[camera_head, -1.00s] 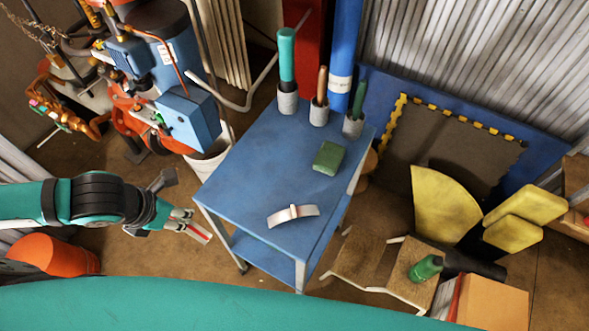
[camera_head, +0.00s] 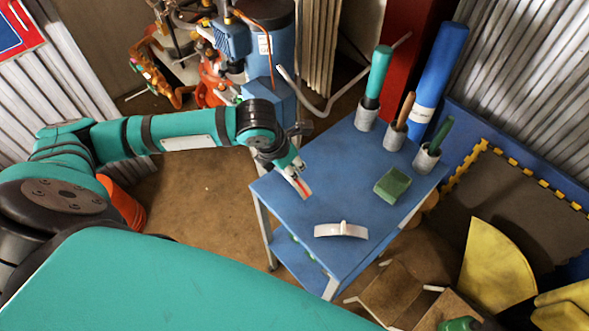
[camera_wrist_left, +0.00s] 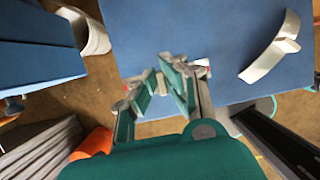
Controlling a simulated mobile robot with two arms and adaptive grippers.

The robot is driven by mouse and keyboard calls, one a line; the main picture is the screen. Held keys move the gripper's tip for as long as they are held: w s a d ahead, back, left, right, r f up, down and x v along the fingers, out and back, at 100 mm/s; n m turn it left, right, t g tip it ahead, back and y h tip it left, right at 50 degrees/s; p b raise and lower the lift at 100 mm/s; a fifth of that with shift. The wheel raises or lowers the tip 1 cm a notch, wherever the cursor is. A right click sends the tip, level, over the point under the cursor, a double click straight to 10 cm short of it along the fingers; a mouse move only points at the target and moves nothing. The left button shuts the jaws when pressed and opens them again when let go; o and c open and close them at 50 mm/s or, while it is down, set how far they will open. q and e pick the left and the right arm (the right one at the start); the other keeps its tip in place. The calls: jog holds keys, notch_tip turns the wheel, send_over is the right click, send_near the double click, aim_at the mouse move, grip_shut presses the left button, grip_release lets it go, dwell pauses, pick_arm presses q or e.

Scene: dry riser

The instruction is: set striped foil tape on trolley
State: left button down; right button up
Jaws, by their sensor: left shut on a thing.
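My left gripper (camera_head: 298,178) is over the left edge of the blue trolley (camera_head: 318,208) in the head view, pointing down and to the right. It is shut on a small white and red piece, apparently the striped foil tape (camera_head: 303,188), mostly hidden by the fingers. In the left wrist view, the gripper (camera_wrist_left: 163,85) is at the edge of the trolley top (camera_wrist_left: 180,35), with small white and red parts at the fingers. I cannot tell whether the piece touches the top. My right gripper is not in view.
On the trolley top are a white curved strip (camera_head: 341,230), a green block (camera_head: 392,185) and grey cups holding a teal tube (camera_head: 378,72), a brown handle (camera_head: 405,110) and a green handle (camera_head: 441,133). The top's middle is bare. Blue machinery (camera_head: 270,50) stands behind.

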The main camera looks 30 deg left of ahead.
pick_arm(q)
jog(key=shift+w+d, duration=0.2)
jog(key=shift+w, duration=0.15)
jog(key=shift+f, duration=0.15)
notch_tip(320, 180, down, 3)
jog(key=shift+f, duration=0.15)
jog(key=c, duration=1.5)
grip_release()
jog(key=shift+o, duration=0.2)
jog(key=v, duration=1.2)
jog(key=shift+p, duration=0.3)
